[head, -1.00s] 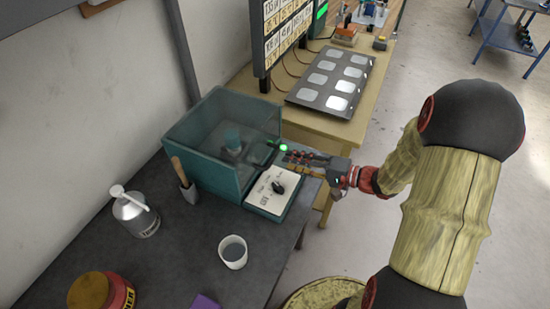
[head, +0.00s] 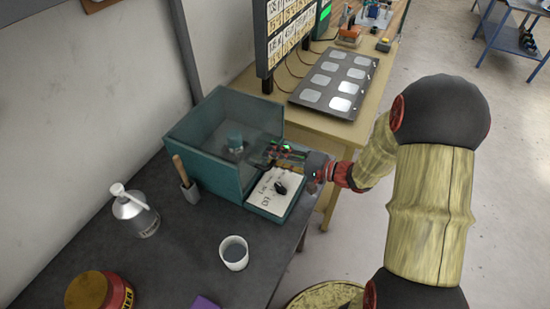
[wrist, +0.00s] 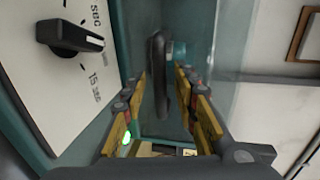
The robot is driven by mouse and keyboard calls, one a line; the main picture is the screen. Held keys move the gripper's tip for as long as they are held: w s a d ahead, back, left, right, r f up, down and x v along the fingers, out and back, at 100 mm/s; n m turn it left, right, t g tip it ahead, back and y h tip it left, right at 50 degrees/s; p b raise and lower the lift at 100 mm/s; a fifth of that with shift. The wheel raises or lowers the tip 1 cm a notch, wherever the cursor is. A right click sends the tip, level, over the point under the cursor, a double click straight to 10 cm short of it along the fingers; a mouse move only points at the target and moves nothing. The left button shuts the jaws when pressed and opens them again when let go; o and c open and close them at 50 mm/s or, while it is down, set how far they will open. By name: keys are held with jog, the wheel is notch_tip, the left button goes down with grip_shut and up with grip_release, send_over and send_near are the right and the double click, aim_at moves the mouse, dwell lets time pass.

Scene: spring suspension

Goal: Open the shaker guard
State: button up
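The shaker is a teal box (head: 215,175) with clear panes at the back of the dark bench, and a teal part (head: 235,140) shows inside it. Its clear guard (head: 262,125) stands upright on the side facing my gripper and looks closed. In the wrist view a dark upright handle (wrist: 158,70) stands in front of the guard pane (wrist: 225,55). My gripper (head: 278,153) is at this side of the box. In the wrist view its open fingers (wrist: 160,88) are on either side of the handle, with gaps visible; contact is not clear.
A white control panel (head: 263,196) with a black knob (wrist: 72,39) lies beside the handle. A wooden table (head: 310,117) with a dark tray is beyond.

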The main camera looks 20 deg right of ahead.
jog(key=shift+c, duration=1.2)
jog(key=c, duration=0.4)
grip_shut()
